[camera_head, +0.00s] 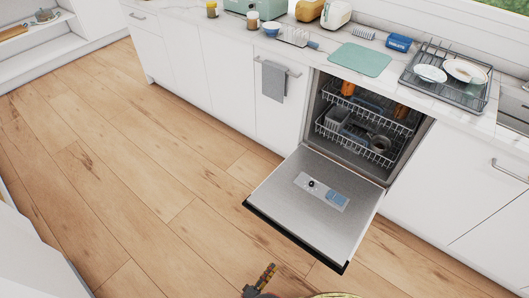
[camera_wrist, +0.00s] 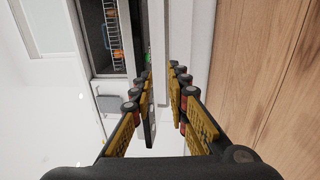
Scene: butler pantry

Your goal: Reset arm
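My gripper (camera_wrist: 161,72) shows in the wrist view with its two yellow-and-black fingers apart, and I see nothing held between them. In the head view only a small part of my gripper (camera_head: 262,279) shows at the bottom edge, in front of the open dishwasher door and apart from it in the picture. The dishwasher door (camera_head: 285,205) is folded down, with its inner face up. The wrist view looks sideways toward white cabinetry and the wooden floor (camera_wrist: 275,75).
Racks (camera_head: 365,130) with dishes are inside the dishwasher. The counter above holds a green mat (camera_head: 360,59), a dish rack (camera_head: 440,75) with plates, and jars. A grey towel (camera_head: 273,81) hangs on a cabinet handle. The floor (camera_head: 110,150) at left is clear.

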